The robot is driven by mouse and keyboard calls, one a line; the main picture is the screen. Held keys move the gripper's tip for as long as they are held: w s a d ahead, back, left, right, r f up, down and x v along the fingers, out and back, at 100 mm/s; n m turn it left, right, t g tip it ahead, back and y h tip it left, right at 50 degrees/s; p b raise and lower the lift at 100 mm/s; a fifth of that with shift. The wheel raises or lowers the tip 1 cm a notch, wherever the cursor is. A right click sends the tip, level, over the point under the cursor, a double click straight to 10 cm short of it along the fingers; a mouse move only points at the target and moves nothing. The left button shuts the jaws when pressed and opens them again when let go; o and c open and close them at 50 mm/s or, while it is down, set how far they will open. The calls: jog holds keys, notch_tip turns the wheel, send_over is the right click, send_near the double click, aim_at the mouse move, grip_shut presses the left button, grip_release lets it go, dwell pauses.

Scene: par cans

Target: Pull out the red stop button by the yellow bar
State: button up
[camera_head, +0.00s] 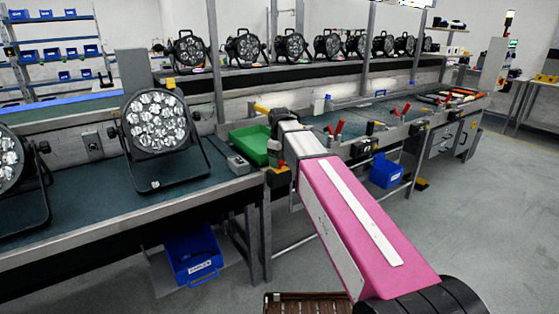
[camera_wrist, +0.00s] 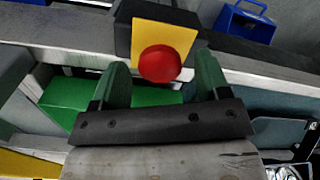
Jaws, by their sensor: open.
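The red stop button (camera_wrist: 159,64) is round and sits on a yellow plate (camera_wrist: 186,38) on a black box (camera_wrist: 124,35). The box is at the bench's front edge. In the head view it shows small and partly hidden beside my arm (camera_head: 278,182). My gripper (camera_wrist: 162,74) is open, with one green finger to each side of the button in the wrist view. Its depth gap to the button is hard to tell. A yellow bar-like piece (camera_head: 262,108) lies on the bench behind; a yellow strip also shows at the wrist view's lower left (camera_wrist: 22,165).
A green bin (camera_head: 250,142) is on the bench beside my gripper. A grey control box (camera_head: 238,165) and a large lamp (camera_head: 158,122) stand to the left. A blue bin (camera_head: 386,172) hangs at the bench front on the right.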

aim_at(280, 161)
grip_shut()
jog(key=shift+r, duration=0.65)
grip_release()
notch_tip(280, 161, up, 11)
dwell(0.3)
jog(key=shift+f, duration=0.1)
